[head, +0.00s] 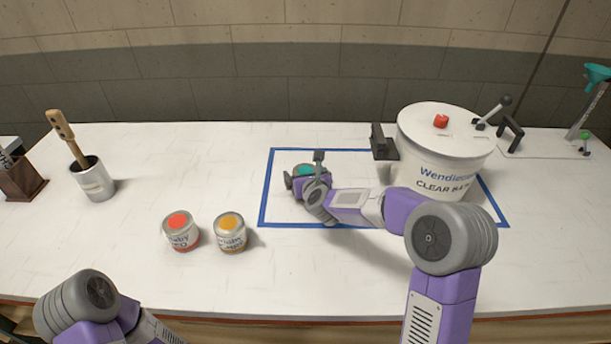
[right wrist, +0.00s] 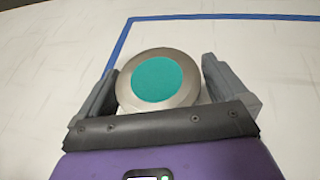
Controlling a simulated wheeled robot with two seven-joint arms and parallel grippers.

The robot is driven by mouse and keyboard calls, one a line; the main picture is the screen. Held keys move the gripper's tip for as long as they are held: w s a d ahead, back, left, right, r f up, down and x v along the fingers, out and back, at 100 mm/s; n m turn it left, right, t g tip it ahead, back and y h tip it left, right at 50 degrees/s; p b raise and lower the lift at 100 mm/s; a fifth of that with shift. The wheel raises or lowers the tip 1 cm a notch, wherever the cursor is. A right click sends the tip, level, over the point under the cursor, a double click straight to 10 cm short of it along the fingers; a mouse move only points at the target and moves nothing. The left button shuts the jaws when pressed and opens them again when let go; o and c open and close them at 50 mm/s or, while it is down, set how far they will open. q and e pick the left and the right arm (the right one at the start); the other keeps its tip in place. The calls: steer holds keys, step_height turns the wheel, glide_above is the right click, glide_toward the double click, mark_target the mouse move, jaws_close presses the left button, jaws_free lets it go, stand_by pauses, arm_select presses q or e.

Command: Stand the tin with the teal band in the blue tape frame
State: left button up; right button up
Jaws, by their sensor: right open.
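The tin with the teal band shows a round teal lid disc with a grey rim in the right wrist view (right wrist: 158,78); its side band is hidden. In the head view the tin (head: 304,170) is mostly covered by my right gripper (head: 303,178). It stands upright inside the blue tape frame (head: 262,190), near the left edge. My right gripper is open, with one finger on each side of the tin; it also shows in the right wrist view (right wrist: 160,85). My left arm shows at the lower left, but its gripper is out of view.
A red-topped tin (head: 180,231) and an orange-topped tin (head: 230,232) stand left of the frame. A large white bucket (head: 440,155) stands over the frame's right part. A cup with a brush (head: 93,180) is at the left. The front left table is clear.

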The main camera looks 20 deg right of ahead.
steer(key=shift+s+r+p, duration=0.15)
steer(key=shift+r+p, duration=0.15)
steer(key=v, duration=1.1)
steer(key=shift+s+p, duration=0.3)
steer(key=shift+p, duration=0.05)
steer(key=shift+a+r, duration=0.1)
